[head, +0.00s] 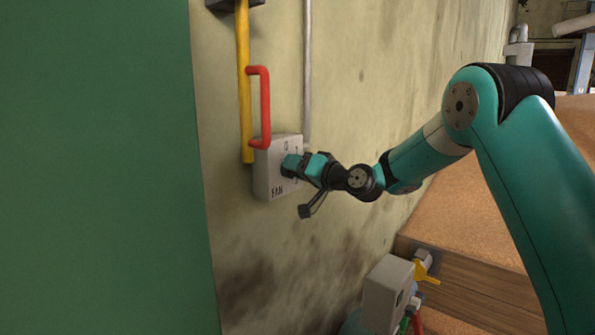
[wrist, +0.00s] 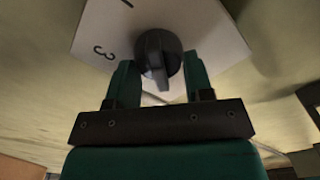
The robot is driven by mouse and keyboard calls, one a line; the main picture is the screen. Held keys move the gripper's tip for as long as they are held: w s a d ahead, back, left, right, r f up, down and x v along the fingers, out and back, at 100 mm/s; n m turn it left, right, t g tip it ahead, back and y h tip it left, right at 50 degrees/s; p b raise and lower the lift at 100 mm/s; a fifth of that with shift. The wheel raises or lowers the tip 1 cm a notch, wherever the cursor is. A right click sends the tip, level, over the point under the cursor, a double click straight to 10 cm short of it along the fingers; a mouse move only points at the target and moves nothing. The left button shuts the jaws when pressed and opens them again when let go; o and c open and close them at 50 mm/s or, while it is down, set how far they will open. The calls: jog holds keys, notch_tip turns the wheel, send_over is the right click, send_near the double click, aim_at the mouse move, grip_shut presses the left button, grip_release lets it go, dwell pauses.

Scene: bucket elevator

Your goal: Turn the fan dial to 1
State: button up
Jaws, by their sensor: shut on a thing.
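The fan box (head: 264,181) is a grey-white box on the wall with "FAN" and position marks on its face. Its plate (wrist: 100,25) also shows in the wrist view, with a "3" at the left and part of another mark above it. The fan dial (wrist: 157,55) is a dark round knob with a raised grip bar. My gripper (wrist: 158,80) has its two teal fingers on either side of the dial and is shut on it. In the head view my gripper (head: 291,165) hides the dial. I cannot tell which number the dial points to.
A red handle (head: 265,105) and a yellow bar (head: 243,90) are just above the box. A grey conduit (head: 307,75) runs up the wall. A grey box with a yellow lever (head: 427,273) stands lower right. A green panel (head: 100,170) fills the left.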

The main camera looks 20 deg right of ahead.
jog(key=shift+d+m, duration=0.1)
jog(key=shift+m, duration=0.5)
jog(key=o, duration=0.9)
jog(key=shift+c, duration=0.2)
jog(key=b+v, duration=0.7)
jog(key=v, duration=1)
jog(key=shift+b, duration=0.35)
jog(key=shift+s+d, duration=0.15)
